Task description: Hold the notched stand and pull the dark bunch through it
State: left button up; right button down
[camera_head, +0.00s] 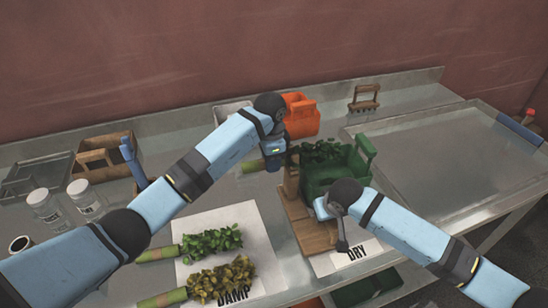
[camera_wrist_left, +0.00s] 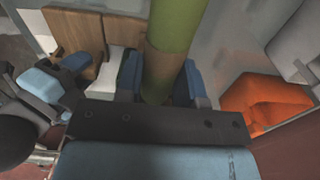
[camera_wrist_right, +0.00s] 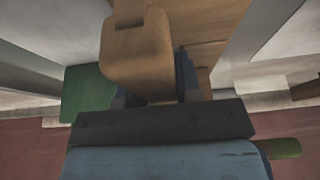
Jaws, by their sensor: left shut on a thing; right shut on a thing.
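The wooden notched stand (camera_head: 291,184) rises from a flat wooden base (camera_head: 316,236) on the table. The dark bunch (camera_head: 320,151) has its leaves to the right of the upright, over the green caddy. Its green stem (camera_head: 250,166) sticks out to the left. My left gripper (camera_head: 274,152) is shut on the stem, just left of the upright; the stem (camera_wrist_left: 172,38) stands between its fingers in the left wrist view. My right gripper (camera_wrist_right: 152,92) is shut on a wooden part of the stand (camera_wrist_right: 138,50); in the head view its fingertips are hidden. The notch itself is hidden.
A green caddy (camera_head: 366,150) stands right behind the stand, an orange caddy (camera_head: 301,115) behind my left gripper. Two leafy bunches (camera_head: 211,242) lie at the DAMP sheet (camera_head: 262,262). Jars (camera_head: 45,206) and a wooden box (camera_head: 105,150) are left. An empty tray (camera_head: 450,160) is right.

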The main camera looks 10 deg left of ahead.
pick_arm(q)
jog(key=s+a, duration=0.5)
jog(key=a, duration=0.8)
jog(key=shift+a, duration=0.15)
dwell(1.5)
jog(key=shift+s, duration=0.1)
jog(key=shift+r, duration=0.1)
notch_tip(320, 180, up, 7)
jog(key=a, duration=0.2)
jog(key=shift+s, duration=0.4)
dwell(0.6)
pick_arm(e)
jog(key=c, duration=0.7)
grip_release()
